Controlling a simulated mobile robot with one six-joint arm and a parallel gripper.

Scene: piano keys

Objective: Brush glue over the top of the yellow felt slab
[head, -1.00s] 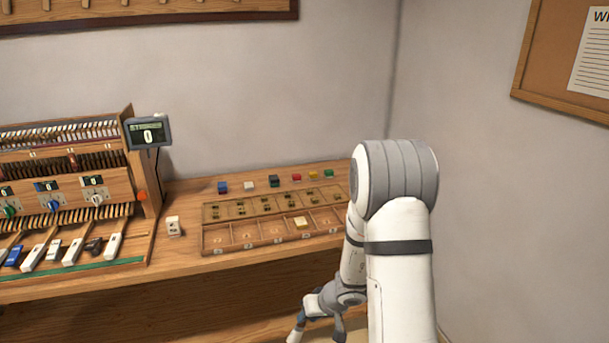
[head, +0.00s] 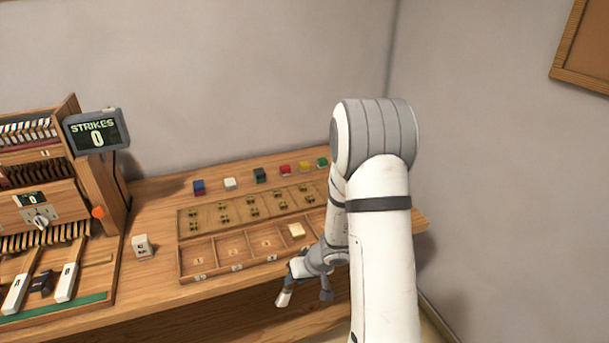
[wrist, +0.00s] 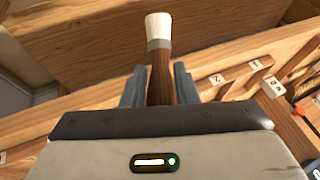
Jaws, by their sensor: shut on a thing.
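My gripper (wrist: 159,88) is shut on the dark wooden handle of a brush (wrist: 158,30). The brush has a grey ferrule and white bristles that point away from the gripper. In the head view my gripper (head: 304,292) is low in front of the bench's front edge, below the compartment tray. A small yellow block (head: 304,167) sits in the row of coloured blocks at the back of the bench. A pale yellow slab (head: 297,230) lies in a tray compartment. I cannot tell from its look which one is the felt slab. My gripper is apart from both.
The wooden tray (head: 219,238) has numbered front compartments and small brass parts in its rear row. A white block (head: 142,246) stands left of it. The keyboard mechanism and a display (head: 96,131) reading "STRIKES 0" are at the left. My arm covers the bench's right part.

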